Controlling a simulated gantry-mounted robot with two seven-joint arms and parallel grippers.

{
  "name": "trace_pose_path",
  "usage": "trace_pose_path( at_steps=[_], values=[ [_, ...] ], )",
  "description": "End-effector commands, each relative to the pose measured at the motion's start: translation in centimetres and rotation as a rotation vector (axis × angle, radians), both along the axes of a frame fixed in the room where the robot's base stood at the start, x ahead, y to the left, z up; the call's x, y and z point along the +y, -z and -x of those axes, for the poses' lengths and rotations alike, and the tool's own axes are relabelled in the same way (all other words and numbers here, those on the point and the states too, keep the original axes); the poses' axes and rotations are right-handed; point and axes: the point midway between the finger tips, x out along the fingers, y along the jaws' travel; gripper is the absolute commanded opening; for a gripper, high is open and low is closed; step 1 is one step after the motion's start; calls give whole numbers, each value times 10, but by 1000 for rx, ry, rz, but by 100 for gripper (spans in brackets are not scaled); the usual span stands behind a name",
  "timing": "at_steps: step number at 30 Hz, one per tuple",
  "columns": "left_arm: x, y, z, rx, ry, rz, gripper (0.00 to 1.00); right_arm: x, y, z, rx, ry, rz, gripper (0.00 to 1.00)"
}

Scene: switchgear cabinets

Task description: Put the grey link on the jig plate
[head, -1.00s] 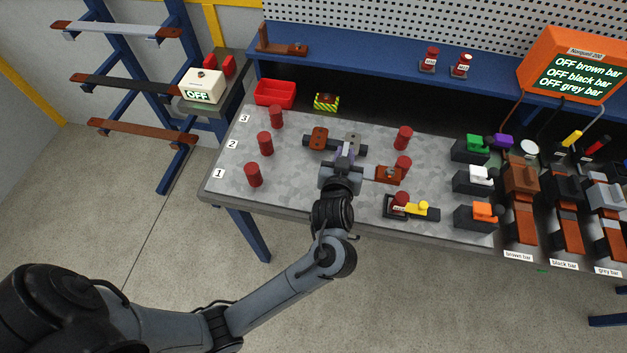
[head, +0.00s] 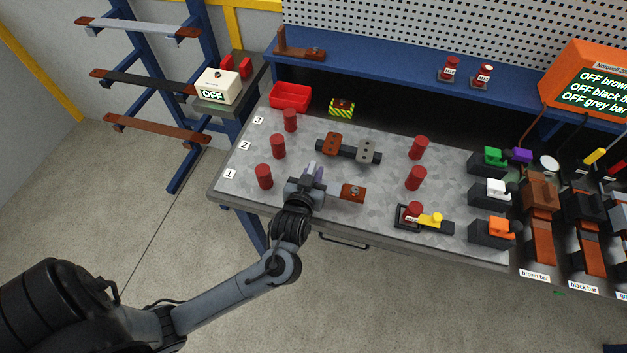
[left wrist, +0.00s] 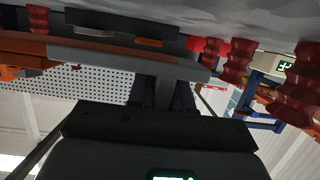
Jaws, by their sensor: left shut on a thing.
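My left gripper (head: 313,172) is shut above the front left of the grey bench. It holds the grey link (left wrist: 130,62), a flat grey bar with a copper-brown end. That end (head: 352,193) sticks out to the right in the head view; the gripper hides the rest. A dark plate (head: 348,151) with a brown pad and a grey pad lies behind the gripper, apart from it. A black base (head: 408,222) with a yellow clamp lies to the right. I cannot tell for certain which of these is the jig plate. My right gripper is not in view.
Red posts stand left (head: 264,176) and right (head: 416,178) on the bench. A red bin (head: 291,96) and a striped block (head: 341,107) are at the back. Coloured switches (head: 492,193) stand at right. The bench around the gripper has some free room.

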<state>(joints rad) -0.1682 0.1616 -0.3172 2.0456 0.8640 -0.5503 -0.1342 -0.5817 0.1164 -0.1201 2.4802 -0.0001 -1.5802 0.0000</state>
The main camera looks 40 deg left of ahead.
Motion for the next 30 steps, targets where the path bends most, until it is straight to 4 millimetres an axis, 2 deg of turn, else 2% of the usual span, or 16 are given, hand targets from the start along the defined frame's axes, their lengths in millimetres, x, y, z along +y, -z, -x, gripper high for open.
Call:
trace_pose_path(
  at_steps=[9, 23, 24, 28, 30],
  values=[
    [0, 31, -1, -6, 1, 0, 0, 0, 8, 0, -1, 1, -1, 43],
    [0, 35, -1, -6, 0, 2, 0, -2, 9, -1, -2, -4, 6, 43],
    [0, 37, 0, 1, 1, 1, 24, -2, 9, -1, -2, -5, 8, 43],
    [0, 37, 0, 1, 1, 1, 44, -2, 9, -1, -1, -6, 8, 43],
    [0, 37, 0, 1, 1, 1, 45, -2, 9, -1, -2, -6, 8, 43]
  ],
)
